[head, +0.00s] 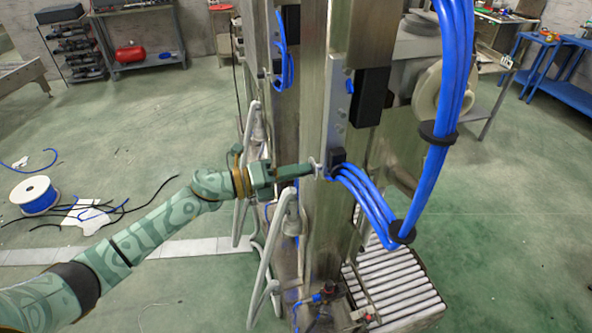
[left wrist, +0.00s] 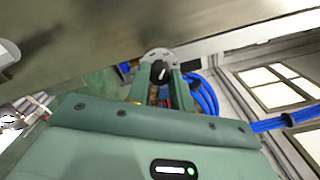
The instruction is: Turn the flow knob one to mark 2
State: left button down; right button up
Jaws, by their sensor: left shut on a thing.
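The flow knob shows in the left wrist view as a small black knob (left wrist: 159,71) with a pale pointer line, in front of a round grey dial plate (left wrist: 152,55). My left gripper (left wrist: 162,88) has its two green fingers on either side of the knob and is shut on it. In the head view my left gripper (head: 310,168) reaches from the left to the side of the steel column (head: 318,215). There the fingers hide most of the knob, and only a pale edge of the dial plate (head: 318,165) shows. The mark numbers are too small to read. My right gripper is not in view.
Thick blue hoses (head: 365,195) loop out just right of the knob, with black clamps. Pale bent tubes (head: 263,255) stand close below my left wrist. A roller conveyor (head: 395,290) lies at lower right. A blue cable spool (head: 35,195) sits on the open floor at left.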

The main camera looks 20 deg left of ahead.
pick_arm(q)
jog(key=c, duration=1.2)
grip_release()
jog(key=shift+c, duration=0.2)
jog(key=b+v, duration=0.3)
jog(key=v, duration=1.3)
jog(key=shift+a+b, duration=0.25)
jog(key=shift+b, duration=0.05)
jog(key=shift+f, duration=0.1)
